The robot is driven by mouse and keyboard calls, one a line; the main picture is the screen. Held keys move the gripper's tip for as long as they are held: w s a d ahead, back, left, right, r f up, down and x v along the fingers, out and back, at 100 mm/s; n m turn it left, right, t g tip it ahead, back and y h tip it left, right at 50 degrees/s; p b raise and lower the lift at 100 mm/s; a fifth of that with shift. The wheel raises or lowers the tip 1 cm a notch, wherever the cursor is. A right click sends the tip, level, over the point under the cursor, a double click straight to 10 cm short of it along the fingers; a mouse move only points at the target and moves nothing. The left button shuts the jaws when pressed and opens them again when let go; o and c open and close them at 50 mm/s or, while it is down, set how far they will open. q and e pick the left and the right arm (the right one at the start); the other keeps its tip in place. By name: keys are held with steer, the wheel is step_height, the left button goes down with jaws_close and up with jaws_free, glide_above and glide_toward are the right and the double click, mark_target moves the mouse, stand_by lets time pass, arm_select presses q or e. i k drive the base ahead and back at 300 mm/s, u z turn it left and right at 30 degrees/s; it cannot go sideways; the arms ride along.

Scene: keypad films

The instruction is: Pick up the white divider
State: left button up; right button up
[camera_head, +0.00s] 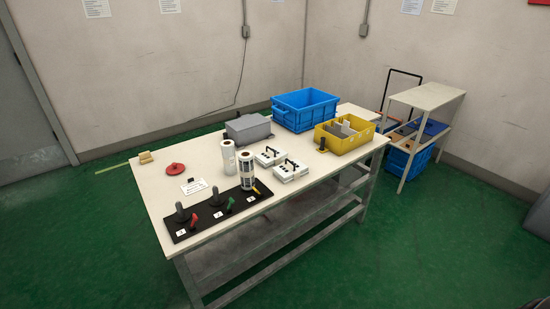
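A small white upright piece, which looks like the white divider (346,125), stands inside the yellow bin (343,149) at the right part of the table. Grey divider pieces (336,130) stand beside it in the same bin. The bin's front wall hides their lower parts, and I cannot tell whether the pieces touch. Neither of my grippers shows in the head view.
A blue crate (291,118) stands behind the yellow bin, with a grey box (248,130) to its left. Two white devices (290,171), film rolls (247,172) and a black board (191,230) occupy the table's front.

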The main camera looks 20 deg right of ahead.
mark_target(345, 128)
steer(key=k, duration=0.5)
steer(key=z, duration=1.9)
steer(key=i, duration=0.75)
steer(key=u, duration=1.05)
steer(key=k, duration=0.35)
steer(key=z, duration=0.55)
